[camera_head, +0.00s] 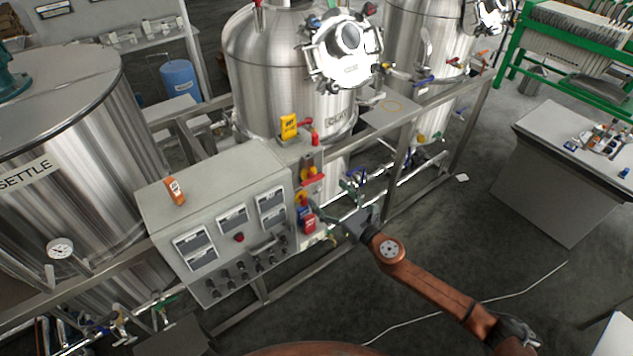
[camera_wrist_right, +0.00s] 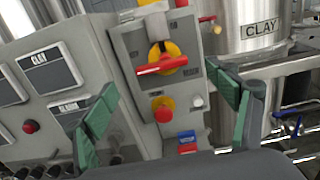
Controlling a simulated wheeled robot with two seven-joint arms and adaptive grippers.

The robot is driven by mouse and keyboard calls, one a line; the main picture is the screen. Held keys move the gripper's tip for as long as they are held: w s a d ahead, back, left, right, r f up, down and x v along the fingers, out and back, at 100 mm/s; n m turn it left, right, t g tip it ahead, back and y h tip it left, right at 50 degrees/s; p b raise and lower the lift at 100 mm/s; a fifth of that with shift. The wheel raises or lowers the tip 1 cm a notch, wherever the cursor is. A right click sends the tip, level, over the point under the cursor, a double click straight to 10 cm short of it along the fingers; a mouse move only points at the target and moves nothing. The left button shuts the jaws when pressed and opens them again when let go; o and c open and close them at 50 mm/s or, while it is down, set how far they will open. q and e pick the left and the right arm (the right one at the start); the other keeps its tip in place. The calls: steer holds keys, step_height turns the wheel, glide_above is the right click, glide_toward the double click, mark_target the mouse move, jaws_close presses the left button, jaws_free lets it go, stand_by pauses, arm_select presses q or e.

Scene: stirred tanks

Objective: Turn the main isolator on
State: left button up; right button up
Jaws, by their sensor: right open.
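The main isolator (camera_wrist_right: 161,63) is a red bar handle on a round yellow plate, on the grey side face of the control panel. Its handle lies nearly level in the right wrist view, tilted slightly. It also shows in the head view (camera_head: 311,174). My right gripper (camera_head: 322,212) is open and empty in front of that face. In the wrist view its green-padded fingers (camera_wrist_right: 167,86) stand wide apart, one on either side of the handle and apart from it. My left gripper is not in view.
Below the isolator are a red mushroom button on yellow (camera_wrist_right: 163,108), a white button (camera_wrist_right: 197,101) and a blue-and-red item (camera_wrist_right: 187,142). The panel box (camera_head: 215,180) is left of my gripper. Pipes and steel frame rails (camera_head: 400,185) stand behind.

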mark_target(315, 181)
steer(key=x, duration=0.6)
steer(key=shift+w+a, duration=0.15)
steer(key=shift+w, duration=0.05)
steer(key=shift+c, duration=0.5)
steer(key=c, duration=1.1)
steer(key=shift+o, duration=0.2)
